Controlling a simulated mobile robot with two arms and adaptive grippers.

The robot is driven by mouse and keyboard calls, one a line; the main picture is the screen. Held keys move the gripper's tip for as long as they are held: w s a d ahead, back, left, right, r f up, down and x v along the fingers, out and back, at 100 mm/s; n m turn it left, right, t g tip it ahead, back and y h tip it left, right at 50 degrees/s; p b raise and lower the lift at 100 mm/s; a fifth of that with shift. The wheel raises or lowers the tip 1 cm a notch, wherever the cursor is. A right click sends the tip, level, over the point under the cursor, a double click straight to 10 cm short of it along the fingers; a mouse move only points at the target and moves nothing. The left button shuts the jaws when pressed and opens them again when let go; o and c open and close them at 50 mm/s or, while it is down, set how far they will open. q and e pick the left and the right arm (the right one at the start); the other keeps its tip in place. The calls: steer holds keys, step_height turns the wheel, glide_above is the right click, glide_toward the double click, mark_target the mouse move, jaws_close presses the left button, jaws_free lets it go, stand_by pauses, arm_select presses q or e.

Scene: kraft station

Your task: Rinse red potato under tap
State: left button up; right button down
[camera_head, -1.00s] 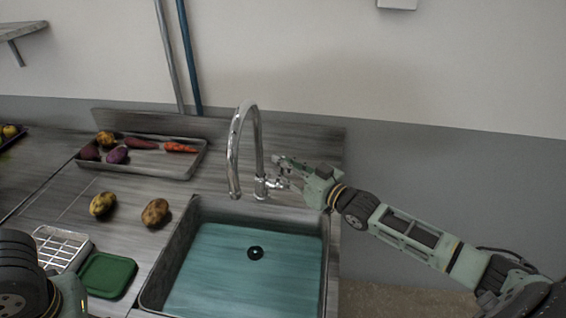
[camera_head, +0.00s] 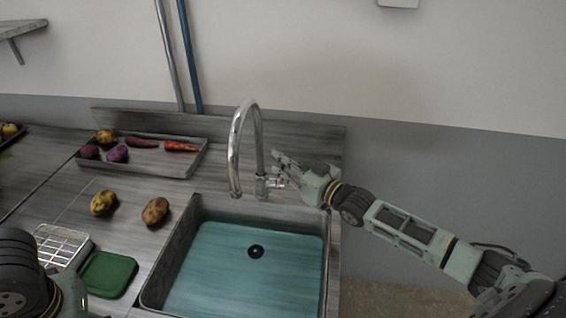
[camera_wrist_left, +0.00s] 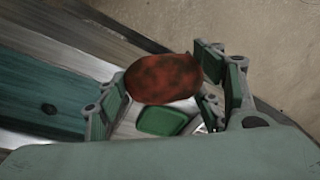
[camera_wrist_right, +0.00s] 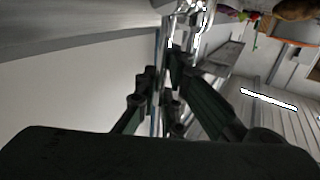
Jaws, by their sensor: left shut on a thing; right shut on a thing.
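A reddish-brown potato (camera_wrist_left: 163,78) is between the green-padded fingers of my left gripper (camera_wrist_left: 165,90), which is shut on it, in the left wrist view. The head view shows only part of my left arm at the lower left; that gripper and potato are out of it. A chrome gooseneck tap (camera_head: 235,150) stands behind the sink (camera_head: 334,265), its spout over the basin. My right gripper (camera_head: 280,172) is at the tap's handle (camera_head: 275,182), shut on it; the fingers hide much of the handle. I see no water stream below the spout.
Two yellow-brown potatoes (camera_head: 155,211) lie on the counter left of the sink. A metal tray (camera_head: 180,168) with several vegetables stands behind them. A green pad (camera_head: 108,274) and a wire rack (camera_head: 62,246) lie at the front left. The basin is clear around the drain (camera_head: 255,252).

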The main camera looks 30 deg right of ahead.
steer(key=shift+s+a+f+n+b, duration=0.15)
steer(key=shift+s+n+b, duration=0.05)
steer(key=shift+n+b, duration=0.15)
steer(key=shift+s+a+n+t, duration=0.15)
steer(key=shift+s+n+t, duration=0.1)
steer(key=shift+t, duration=0.15)
steer(key=shift+y, duration=0.3)
steer(key=c, duration=1.8)
jaws_free()
steer(key=shift+c, duration=0.2)
steer(key=r+v, duration=0.1)
steer(key=v, duration=1.1)
steer(key=shift+f, duration=0.3)
